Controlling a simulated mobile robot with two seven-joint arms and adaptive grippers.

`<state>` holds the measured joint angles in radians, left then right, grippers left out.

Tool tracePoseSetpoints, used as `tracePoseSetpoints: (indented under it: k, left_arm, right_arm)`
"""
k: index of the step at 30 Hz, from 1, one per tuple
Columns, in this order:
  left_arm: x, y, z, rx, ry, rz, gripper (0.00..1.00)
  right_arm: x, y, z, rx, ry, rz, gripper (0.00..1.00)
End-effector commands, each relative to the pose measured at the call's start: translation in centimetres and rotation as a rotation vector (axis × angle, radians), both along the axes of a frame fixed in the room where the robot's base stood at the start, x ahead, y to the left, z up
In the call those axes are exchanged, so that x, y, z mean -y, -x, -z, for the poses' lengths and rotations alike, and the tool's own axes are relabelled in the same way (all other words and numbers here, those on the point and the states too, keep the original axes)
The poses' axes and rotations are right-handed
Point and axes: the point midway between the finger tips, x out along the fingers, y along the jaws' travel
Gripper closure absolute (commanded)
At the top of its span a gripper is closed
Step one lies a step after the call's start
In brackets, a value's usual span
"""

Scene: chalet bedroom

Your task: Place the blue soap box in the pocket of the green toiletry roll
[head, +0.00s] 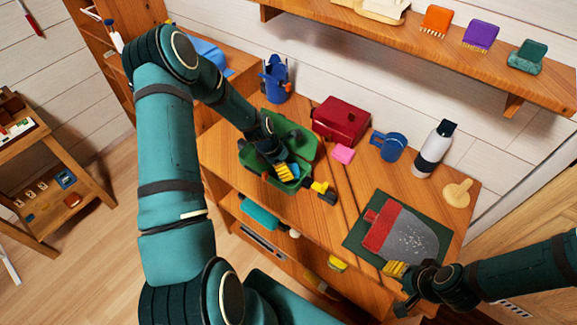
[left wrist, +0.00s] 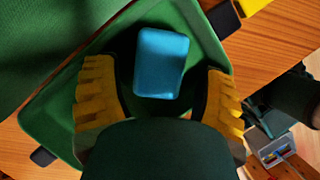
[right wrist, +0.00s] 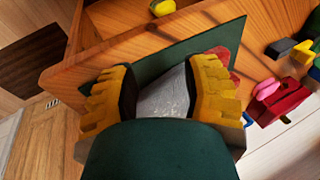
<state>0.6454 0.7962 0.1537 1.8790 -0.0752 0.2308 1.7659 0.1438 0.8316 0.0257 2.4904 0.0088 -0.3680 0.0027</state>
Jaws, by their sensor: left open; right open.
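The blue soap box (left wrist: 161,63) lies inside the green-rimmed pocket of the green toiletry roll (left wrist: 45,112), seen from above in the left wrist view. In the head view only a little of the soap box (head: 294,170) shows beside my gripper. My left gripper (left wrist: 160,88) is open, with its yellow fingers on either side of the soap box and a gap showing at each side. In the head view the open toiletry roll (head: 249,158) lies at the left of the desk. My right gripper (head: 398,287) is open and empty at the desk's front right.
A red-and-grey dustpan-shaped item (head: 410,238) lies on a dark green mat (head: 357,236) near my right gripper. A yellow-and-black item (head: 323,191) lies at the front edge.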

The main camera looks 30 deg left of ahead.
Motion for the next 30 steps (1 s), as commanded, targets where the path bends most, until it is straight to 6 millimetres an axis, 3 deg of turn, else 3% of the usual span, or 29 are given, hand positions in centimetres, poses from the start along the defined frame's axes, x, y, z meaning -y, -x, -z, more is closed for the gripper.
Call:
tracePoseSetpoints:
  k: [1,9,15,22,26,30]
  left_arm:
    - [-0.4,0.3,-1.6,0.000,-0.001,-0.001,0.29]
    - [-1.8,1.6,-6.2,0.000,-0.002,-0.002,0.29]
    - [-2.5,2.1,-8.1,0.000,-0.002,-0.002,0.29]
    - [-2.5,2.4,-8.6,0.002,-0.002,0.011,0.29]
    - [-0.1,2.6,-8.1,0.035,-0.029,0.145,0.29]
    - [5.7,4.0,-7.1,0.132,-0.106,0.500,0.29]
  right_arm:
    - [0.0,0.0,-1.4,0.000,-0.001,0.000,0.53]
    - [0.2,0.1,-4.7,-0.001,-0.006,-0.001,0.53]
    - [0.2,0.1,-5.8,0.000,-0.007,-0.005,0.53]
    - [0.2,0.0,-5.9,0.000,-0.008,-0.005,0.53]
    - [0.2,0.0,-5.9,0.000,-0.008,-0.005,0.53]
    - [0.2,0.0,-5.9,0.000,-0.008,-0.005,0.53]
